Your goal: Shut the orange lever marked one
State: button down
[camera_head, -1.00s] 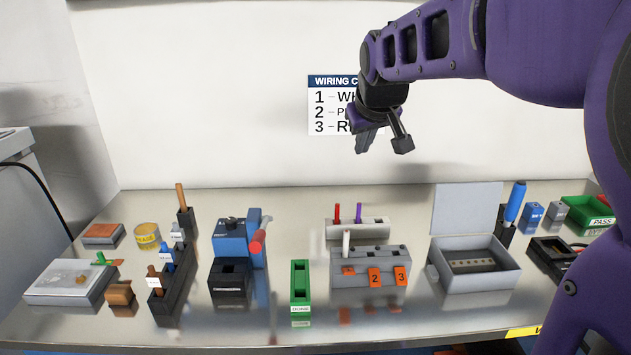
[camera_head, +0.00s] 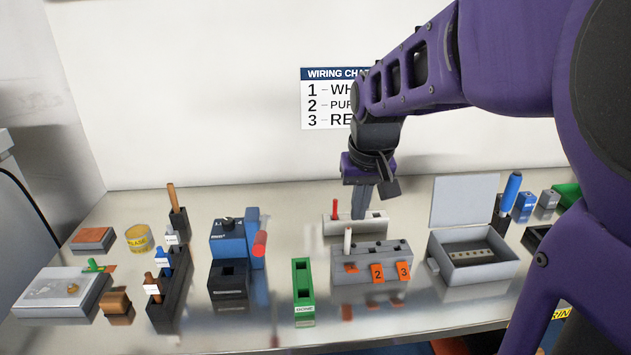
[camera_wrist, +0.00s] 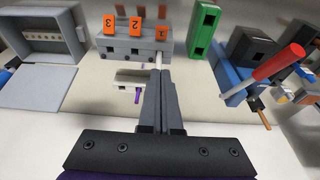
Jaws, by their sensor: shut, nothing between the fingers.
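The grey terminal block (camera_head: 390,262) has three orange levers on its front. Lever one (camera_head: 351,268) sits at a different angle from levers two (camera_head: 377,272) and three (camera_head: 404,271), which show their numbered faces to the front. In the wrist view, lever one (camera_wrist: 163,34) looks shorter than the other two. A white wire (camera_head: 347,241) stands upright in the block behind lever one. My gripper (camera_head: 362,214) is shut and empty, behind the block and above the rear wire holder. In the wrist view, its fingertips (camera_wrist: 159,72) overlap the white wire's end; contact cannot be told.
The rear wire holder (camera_head: 340,226) carries a red wire (camera_head: 335,208) and a purple wire (camera_wrist: 138,96). A green slot (camera_head: 302,279) stands left of the block, and a grey open-lidded box (camera_head: 470,260) stands right. Bare steel lies in front of the block.

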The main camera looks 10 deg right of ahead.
jog(key=b, duration=0.1)
send_over(351, 267)
jog(key=x, duration=0.3)
jog(key=s+x, duration=0.1)
jog(key=x, duration=0.2)
jog(key=s+x, duration=0.1)
jog(key=x, duration=0.2)
jog(key=shift+w+f, duration=0.15)
jog(key=shift+f, duration=0.45)
jog(key=shift+s+f, duration=0.7)
jog(key=shift+f, duration=0.15)
jog(key=shift+s+f+b, duration=0.3)
jog(key=shift+s+f, duration=0.05)
jog(key=shift+f, duration=0.2)
jog(key=shift+w+f, duration=0.1)
jog(key=shift+f, duration=0.05)
jog(key=shift+b, duration=0.3)
